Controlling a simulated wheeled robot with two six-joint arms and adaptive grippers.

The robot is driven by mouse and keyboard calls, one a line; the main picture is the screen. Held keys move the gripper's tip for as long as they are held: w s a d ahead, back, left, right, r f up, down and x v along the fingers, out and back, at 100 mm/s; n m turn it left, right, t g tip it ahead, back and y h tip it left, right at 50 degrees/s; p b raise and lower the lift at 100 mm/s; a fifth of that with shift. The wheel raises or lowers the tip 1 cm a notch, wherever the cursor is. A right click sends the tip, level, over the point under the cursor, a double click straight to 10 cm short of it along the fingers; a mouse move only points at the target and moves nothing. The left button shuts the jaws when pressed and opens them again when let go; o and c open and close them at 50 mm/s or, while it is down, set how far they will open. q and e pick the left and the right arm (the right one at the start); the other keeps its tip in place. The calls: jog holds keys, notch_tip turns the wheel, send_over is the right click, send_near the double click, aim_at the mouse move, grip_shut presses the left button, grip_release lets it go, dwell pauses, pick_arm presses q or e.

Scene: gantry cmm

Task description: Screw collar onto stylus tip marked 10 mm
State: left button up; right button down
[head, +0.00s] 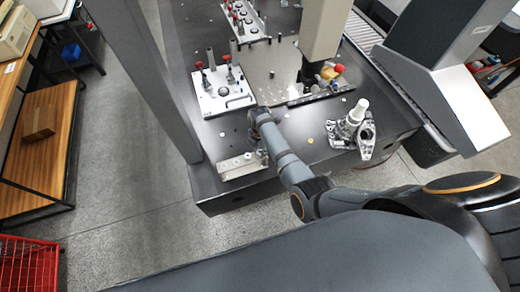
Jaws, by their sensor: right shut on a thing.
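My right arm reaches in from the right, and its gripper (256,138) is low over the dark table, just behind the small silver block (238,166) at the table's front edge. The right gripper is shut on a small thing. That thing is too small and too hidden by my wrist for me to make out. I cannot pick out the collar or the stylus tip marked 10 mm, and no marking can be read at this size. My left gripper is out of view.
A white fixture plate (222,92) with red-knobbed clamps stands behind my right gripper. A grey metal casting (352,134) with a white cylinder stands to the right. A grey gantry column (152,70) rises at left. The dark table (305,155) is mostly clear between them.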

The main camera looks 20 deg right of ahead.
jog(key=m, duration=0.2)
jog(key=shift+r+m+p, duration=0.1)
jog(key=shift+m+p, duration=0.2)
jog(key=shift+p, duration=0.1)
jog(key=shift+m, duration=0.7)
jog(key=shift+m+p, duration=0.45)
jog(key=shift+m, duration=0.75)
jog(key=m, duration=0.2)
jog(key=shift+m, duration=0.4)
jog(key=shift+m+p, duration=0.4)
jog(key=shift+m, duration=0.5)
jog(key=m, duration=0.3)
